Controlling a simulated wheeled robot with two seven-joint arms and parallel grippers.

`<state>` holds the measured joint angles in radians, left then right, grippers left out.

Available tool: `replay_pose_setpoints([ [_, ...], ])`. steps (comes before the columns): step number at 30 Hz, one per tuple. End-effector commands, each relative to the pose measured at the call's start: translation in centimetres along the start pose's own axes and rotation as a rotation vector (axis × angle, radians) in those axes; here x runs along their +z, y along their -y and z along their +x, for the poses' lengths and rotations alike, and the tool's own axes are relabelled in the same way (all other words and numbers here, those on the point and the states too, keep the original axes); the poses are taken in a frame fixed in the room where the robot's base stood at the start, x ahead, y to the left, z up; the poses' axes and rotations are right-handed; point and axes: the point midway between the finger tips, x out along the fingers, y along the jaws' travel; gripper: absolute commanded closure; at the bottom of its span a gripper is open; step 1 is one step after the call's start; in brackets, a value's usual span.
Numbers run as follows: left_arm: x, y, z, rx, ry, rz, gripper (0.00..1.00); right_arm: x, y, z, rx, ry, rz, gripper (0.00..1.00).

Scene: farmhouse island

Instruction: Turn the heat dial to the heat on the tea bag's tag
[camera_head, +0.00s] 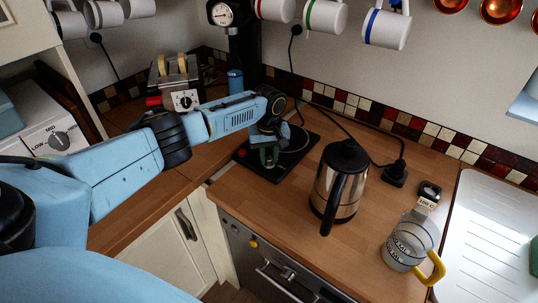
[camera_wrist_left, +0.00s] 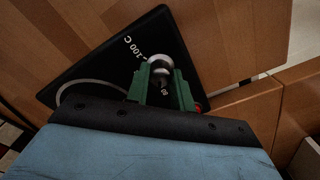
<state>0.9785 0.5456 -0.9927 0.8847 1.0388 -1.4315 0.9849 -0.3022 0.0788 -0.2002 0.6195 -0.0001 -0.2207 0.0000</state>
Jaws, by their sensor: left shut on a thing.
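The black heating plate (camera_head: 300,152) lies on the counter, with its heat dial (camera_wrist_left: 160,62) near one corner. My left gripper (camera_head: 268,157) points down at that corner, and its green fingers (camera_wrist_left: 161,80) are shut on the dial in the left wrist view. The dial's pointer cannot be made out. The tea bag's tag (camera_head: 427,203) hangs at the rim of a glass mug (camera_head: 410,243) with a yellow handle; its small print seems to read "100 C". My right gripper is not in view.
A steel kettle (camera_head: 323,183) with a black handle stands right of the plate. A black socket (camera_head: 395,174) with cables is behind it. A toaster (camera_head: 177,80) stands at the back left, and a white draining board (camera_head: 488,230) is at the right. Mugs hang above.

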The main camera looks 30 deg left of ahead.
Motion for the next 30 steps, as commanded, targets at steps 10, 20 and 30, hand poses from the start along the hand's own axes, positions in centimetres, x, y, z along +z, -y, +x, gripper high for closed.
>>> replay_pose_setpoints([
  [10,0.1,0.0,-0.1,-0.001,0.002,0.245,0.99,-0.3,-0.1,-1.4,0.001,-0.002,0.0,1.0],
  [20,0.1,0.0,-0.1,0.0,0.002,0.559,0.99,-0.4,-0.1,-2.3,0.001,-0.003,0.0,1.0],
  [30,0.0,0.0,-0.1,0.0,0.001,0.881,0.99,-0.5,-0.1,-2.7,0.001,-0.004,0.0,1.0],
])
